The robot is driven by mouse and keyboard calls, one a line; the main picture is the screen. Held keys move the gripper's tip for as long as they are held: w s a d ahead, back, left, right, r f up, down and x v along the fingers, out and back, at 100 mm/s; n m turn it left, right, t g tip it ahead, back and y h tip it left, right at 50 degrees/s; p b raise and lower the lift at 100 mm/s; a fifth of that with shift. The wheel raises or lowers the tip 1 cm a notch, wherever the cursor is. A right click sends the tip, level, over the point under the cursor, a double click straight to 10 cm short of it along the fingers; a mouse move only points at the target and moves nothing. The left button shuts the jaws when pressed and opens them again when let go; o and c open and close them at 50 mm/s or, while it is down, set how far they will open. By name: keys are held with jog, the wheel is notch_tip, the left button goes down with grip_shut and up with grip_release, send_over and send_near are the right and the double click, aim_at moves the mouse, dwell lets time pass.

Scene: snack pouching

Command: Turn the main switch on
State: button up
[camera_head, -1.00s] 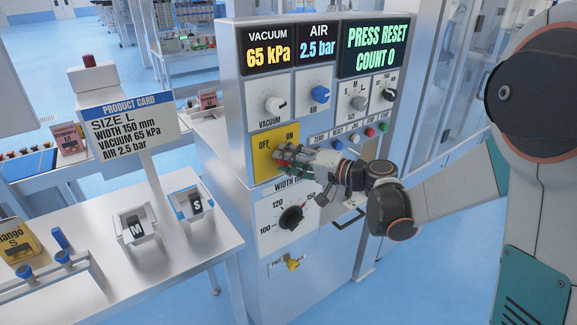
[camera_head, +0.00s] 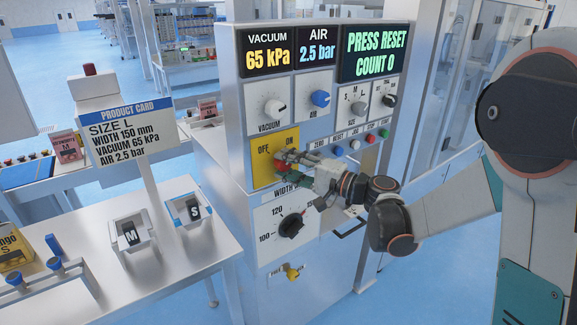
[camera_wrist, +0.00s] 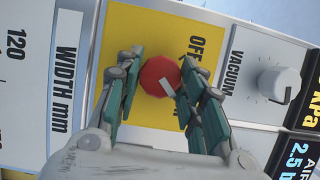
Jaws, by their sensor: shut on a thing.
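The main switch is a red knob (camera_wrist: 157,73) with a white pointer, on a yellow plate (camera_head: 262,167) marked OFF and ON on the front of the machine. My gripper (camera_wrist: 163,64) has its two fingers on either side of the red knob and is shut on it. In the wrist view the white pointer slants away from the OFF label (camera_wrist: 195,45), toward the ON side. The ON label (camera_head: 291,140) shows in the head view and is mostly hidden by a finger in the wrist view. The display (camera_head: 376,52) reads PRESS RESET COUNT 0.
The vacuum knob (camera_head: 274,108) and blue air knob (camera_head: 320,98) are above the switch. Small buttons, including a green one (camera_head: 384,134), are to the right. The width dial (camera_head: 291,226) is just below my gripper. A product card (camera_head: 127,130) stands left.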

jog(key=o, duration=1.1)
jog(key=shift+c, duration=0.2)
jog(key=shift+d, duration=0.1)
jog(key=v, duration=1.2)
jog(key=shift+f, duration=0.15)
